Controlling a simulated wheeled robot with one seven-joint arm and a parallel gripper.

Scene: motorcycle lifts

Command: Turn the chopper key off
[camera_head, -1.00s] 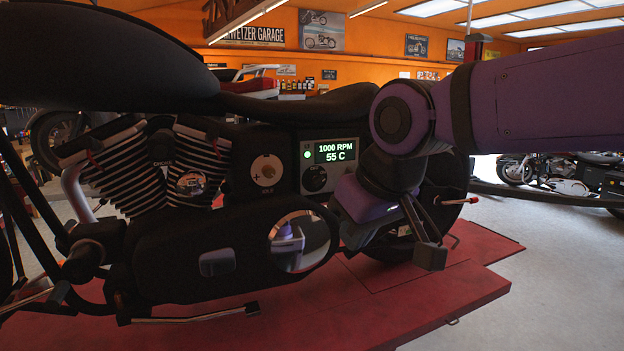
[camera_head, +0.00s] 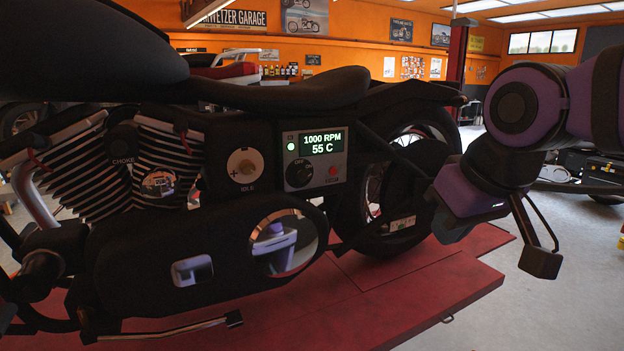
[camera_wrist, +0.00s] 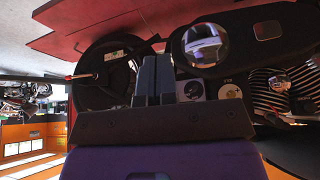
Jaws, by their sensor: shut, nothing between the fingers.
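The chopper (camera_head: 140,270) stands side-on with its control panel (camera_head: 319,187) facing me. The key is a round black knob (camera_head: 300,173) marked OFF and ON, below a lit display (camera_head: 322,142) reading 1000 RPM and 55 C. A green light (camera_head: 291,147) glows beside the display. My gripper (camera_head: 453,234) is to the right of the panel, in front of the rear wheel and apart from the key. In the wrist view its two blue-grey fingers (camera_wrist: 153,80) are together, with nothing between them. The panel there is partly hidden behind the fingers.
A red button (camera_head: 333,171) is right of the key, and an idle dial (camera_head: 245,166) is left of the panel. The rear wheel (camera_head: 352,205) and a round chrome-rimmed cover (camera_head: 283,241) are nearby. The chopper is over a red lift (camera_head: 400,285). Grey floor is open at right.

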